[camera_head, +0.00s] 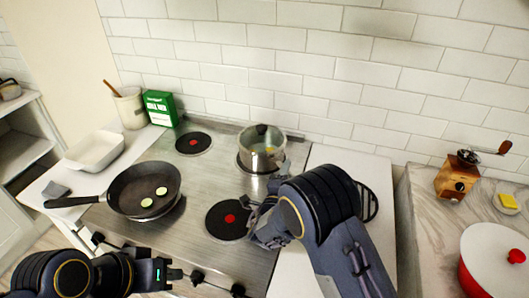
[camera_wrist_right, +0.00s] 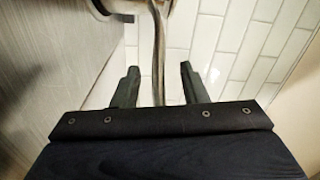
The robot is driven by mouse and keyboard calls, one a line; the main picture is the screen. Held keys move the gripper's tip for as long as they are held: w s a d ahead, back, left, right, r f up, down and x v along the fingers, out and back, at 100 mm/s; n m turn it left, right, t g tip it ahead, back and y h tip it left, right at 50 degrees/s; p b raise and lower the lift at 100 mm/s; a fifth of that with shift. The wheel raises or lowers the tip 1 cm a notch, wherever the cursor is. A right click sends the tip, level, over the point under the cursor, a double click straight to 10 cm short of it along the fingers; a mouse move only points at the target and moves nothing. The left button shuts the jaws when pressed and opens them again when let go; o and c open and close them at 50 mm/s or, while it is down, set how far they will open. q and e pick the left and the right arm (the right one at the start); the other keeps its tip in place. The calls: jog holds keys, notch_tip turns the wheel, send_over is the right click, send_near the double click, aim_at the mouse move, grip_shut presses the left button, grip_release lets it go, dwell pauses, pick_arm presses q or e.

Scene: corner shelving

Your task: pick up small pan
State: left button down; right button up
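A small silver pan (camera_head: 260,158) with a dark-knobbed lid or rim piece stands on the back right burner. Part of it shows at the top of the right wrist view (camera_wrist_right: 122,5), with its long metal handle (camera_wrist_right: 158,45) running down between my right fingers. My right gripper (camera_wrist_right: 160,72) is open, with one finger on each side of the handle; I cannot see either finger touching it. In the head view my right gripper (camera_head: 262,218) is in front of the pan, partly hidden by my arm. My left gripper (camera_head: 172,273) is at the lower left, away from the pan; its fingers are unclear.
A black frying pan (camera_head: 130,200) with green slices sits on the front left of the stove. A bare burner (camera_head: 222,222) is near my right gripper.

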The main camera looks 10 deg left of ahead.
jog(key=shift+w, duration=0.2)
grip_shut()
jog(key=shift+r, duration=0.2)
jog(key=shift+r, duration=0.1)
